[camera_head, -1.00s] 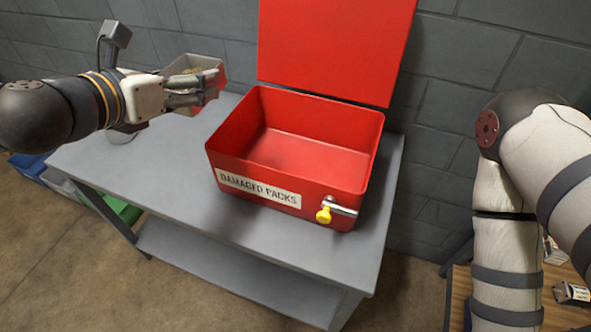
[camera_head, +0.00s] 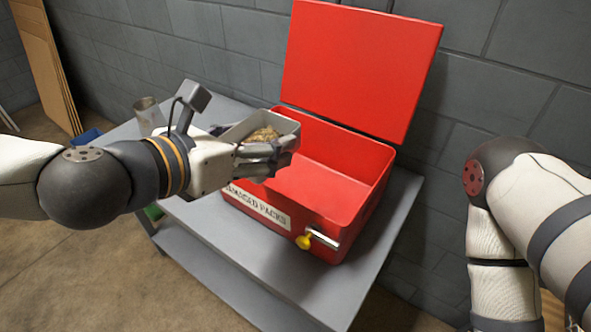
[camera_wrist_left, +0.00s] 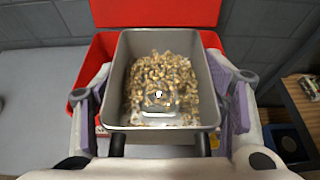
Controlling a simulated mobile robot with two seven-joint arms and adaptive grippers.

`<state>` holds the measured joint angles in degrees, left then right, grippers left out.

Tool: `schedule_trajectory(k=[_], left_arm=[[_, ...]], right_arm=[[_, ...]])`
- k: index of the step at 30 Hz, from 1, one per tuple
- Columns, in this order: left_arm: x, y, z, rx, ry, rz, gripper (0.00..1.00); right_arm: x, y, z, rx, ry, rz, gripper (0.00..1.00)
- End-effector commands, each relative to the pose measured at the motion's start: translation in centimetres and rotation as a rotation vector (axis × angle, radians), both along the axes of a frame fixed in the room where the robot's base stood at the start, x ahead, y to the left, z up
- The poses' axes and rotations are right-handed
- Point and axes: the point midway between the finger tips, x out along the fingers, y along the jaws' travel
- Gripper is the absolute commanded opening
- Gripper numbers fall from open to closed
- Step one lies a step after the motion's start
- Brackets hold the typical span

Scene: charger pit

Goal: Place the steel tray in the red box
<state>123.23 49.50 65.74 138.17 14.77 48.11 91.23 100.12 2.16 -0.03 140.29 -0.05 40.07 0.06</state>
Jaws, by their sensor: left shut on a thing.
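The steel tray (camera_head: 289,127) is a small grey open tray with brownish-gold bits in it. My left gripper (camera_head: 285,152) is shut on the tray and holds it level or nearly so over the left side of the red box (camera_head: 345,237). The wrist view shows the tray (camera_wrist_left: 119,90) between the fingers of my left gripper (camera_wrist_left: 165,100), with the red box (camera_wrist_left: 88,70) behind and below it. The box's red lid (camera_head: 360,65) stands open at the back. The box's left part is hidden behind my gripper. My right gripper is out of view.
The box stands on a grey table (camera_head: 225,240) with a lower shelf. A clear glass-like container (camera_head: 148,112) stands at the table's far left. A grey block wall (camera_head: 490,60) is close behind. My right arm is at the right.

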Motion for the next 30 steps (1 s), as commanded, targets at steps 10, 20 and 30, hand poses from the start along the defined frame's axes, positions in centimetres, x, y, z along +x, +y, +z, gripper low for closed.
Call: schedule_trajectory(k=[10,20,30], left_arm=[[6.4,-3.8,-5.1,0.0,0.006,-0.001,0.33],[9.4,-5.6,-9.0,-0.001,0.001,-0.001,0.33],[9.3,-5.4,-11.3,-0.002,-0.005,0.0,0.33]], right_arm=[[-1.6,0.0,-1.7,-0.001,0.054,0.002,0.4],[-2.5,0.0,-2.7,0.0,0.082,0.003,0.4],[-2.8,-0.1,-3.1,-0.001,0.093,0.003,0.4]])
